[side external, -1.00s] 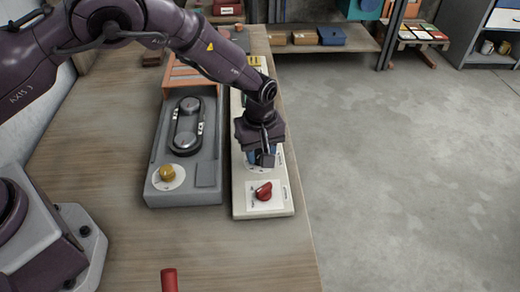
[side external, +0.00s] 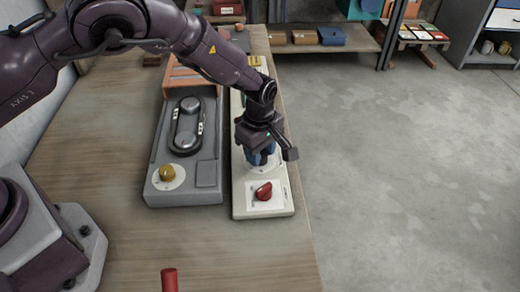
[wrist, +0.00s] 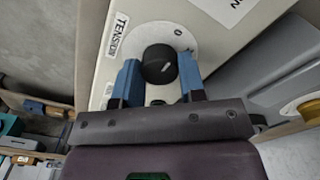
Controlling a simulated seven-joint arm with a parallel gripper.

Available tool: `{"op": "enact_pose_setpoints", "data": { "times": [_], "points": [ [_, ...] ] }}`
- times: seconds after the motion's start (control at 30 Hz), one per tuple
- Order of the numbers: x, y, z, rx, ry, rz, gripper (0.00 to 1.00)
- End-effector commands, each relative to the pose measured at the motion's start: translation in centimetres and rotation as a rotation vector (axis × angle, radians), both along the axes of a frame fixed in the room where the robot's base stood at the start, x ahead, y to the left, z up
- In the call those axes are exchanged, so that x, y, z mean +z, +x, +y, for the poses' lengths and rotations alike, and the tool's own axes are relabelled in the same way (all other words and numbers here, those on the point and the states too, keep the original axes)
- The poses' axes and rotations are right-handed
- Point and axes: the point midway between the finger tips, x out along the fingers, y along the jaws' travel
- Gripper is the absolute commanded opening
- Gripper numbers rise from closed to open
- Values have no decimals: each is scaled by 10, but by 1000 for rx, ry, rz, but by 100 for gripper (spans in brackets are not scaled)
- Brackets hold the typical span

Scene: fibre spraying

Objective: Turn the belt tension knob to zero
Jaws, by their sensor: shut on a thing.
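A black knob (wrist: 158,66) with a white pointer line sits on a round pale dial (wrist: 180,38) beside a "TENSION" label (wrist: 116,34) in the wrist view. My gripper (wrist: 160,78) has its two blue fingers on either side of the knob, shut on it. In the side view my gripper (side external: 262,160) is over the long cream panel (side external: 240,205), and its fingers and wrist hide the knob there. The mark the pointer line meets is not readable.
A red knob (side external: 264,191) is on the same panel, nearer the camera. A grey belt unit (side external: 205,150) with a yellow knob (side external: 167,172) stands to the left. A red upright handle (side external: 169,279) stands at the front. The wooden bench (side external: 100,160) is clear at left.

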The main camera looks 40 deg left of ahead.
Motion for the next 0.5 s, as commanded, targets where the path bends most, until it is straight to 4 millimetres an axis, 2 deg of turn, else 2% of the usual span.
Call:
{"op": "enact_pose_setpoints", "data": {
  "times": [0.23,0.27,0.37,0.5],
  "points": [
    [0,-1,-1,2,-2,2,14],
    [0,-1,-1,2,-2,2,40],
    [0,0,-1,2,-2,1,63],
    [0,0,-1,1,-1,1,63]
  ]
}}
